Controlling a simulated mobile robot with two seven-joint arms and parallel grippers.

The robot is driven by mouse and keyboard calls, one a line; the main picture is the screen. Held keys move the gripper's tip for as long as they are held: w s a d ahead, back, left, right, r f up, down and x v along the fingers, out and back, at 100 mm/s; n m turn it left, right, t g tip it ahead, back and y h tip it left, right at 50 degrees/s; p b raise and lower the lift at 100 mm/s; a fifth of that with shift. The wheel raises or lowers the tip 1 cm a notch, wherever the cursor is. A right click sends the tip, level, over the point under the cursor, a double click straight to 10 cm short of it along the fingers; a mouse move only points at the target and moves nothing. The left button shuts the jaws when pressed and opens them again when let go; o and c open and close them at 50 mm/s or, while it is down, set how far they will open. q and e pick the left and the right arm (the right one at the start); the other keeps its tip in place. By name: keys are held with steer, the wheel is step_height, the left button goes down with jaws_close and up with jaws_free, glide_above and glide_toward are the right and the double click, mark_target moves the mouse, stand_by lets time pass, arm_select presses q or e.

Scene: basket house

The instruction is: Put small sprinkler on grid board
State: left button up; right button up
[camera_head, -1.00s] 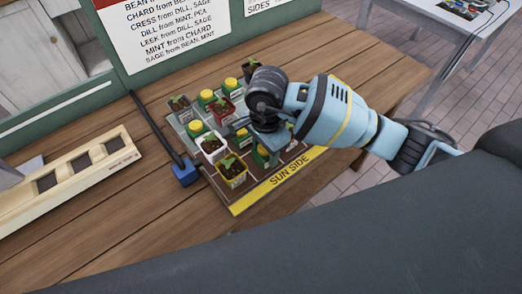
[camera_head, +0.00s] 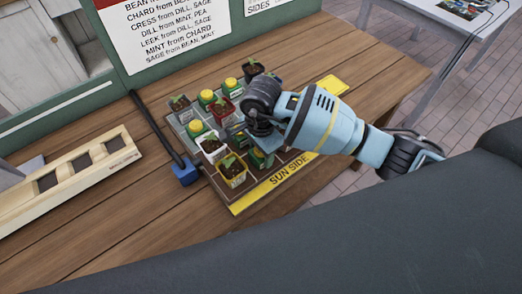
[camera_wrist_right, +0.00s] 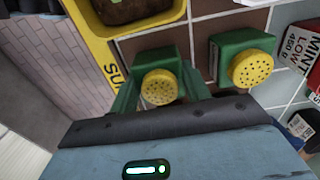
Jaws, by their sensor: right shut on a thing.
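My right gripper (camera_head: 262,138) is shut on a small green sprinkler with a yellow perforated head; the sprinkler (camera_wrist_right: 158,87) shows between the fingers in the right wrist view. It is at the grid board's sun side, near the yellow edge strip. In the head view its green body (camera_head: 262,158) shows below the gripper. I cannot tell whether it rests on the board. The grid board (camera_head: 207,170) lies on the wooden table. A second sprinkler (camera_wrist_right: 250,67) stands beside the held one, apart from it. My left gripper is not in view.
Pots with seedlings stand on the board, among them a yellow pot (camera_head: 233,172), a white pot (camera_head: 213,150) and a dark pot (camera_head: 253,69). Several yellow-topped sprinklers stand among them. A blue-ended bar (camera_head: 185,172) and a wooden tray (camera_head: 65,178) lie left. The table front is clear.

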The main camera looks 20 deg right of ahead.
steer(key=shift+f, duration=0.15)
steer(key=o, duration=1.1)
steer(key=shift+c, duration=0.2)
step_height(320, 180, up, 12)
steer(key=shift+a, duration=0.1)
